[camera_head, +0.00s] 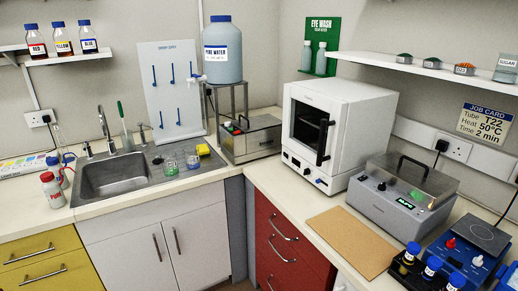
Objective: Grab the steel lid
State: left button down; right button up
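A grey bench unit (395,208) with a green display stands at the right. Neither of my grippers shows in the view.
A white oven (338,132) stands left of the grey unit. A brown board (353,239) lies in front on the worktop. Blue-capped bottles (432,268) and a blue hotplate (465,250) crowd the right front. A shelf (430,68) hangs above the grey unit.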

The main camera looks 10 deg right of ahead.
aim_at(427, 187)
jog(key=z, duration=1.25)
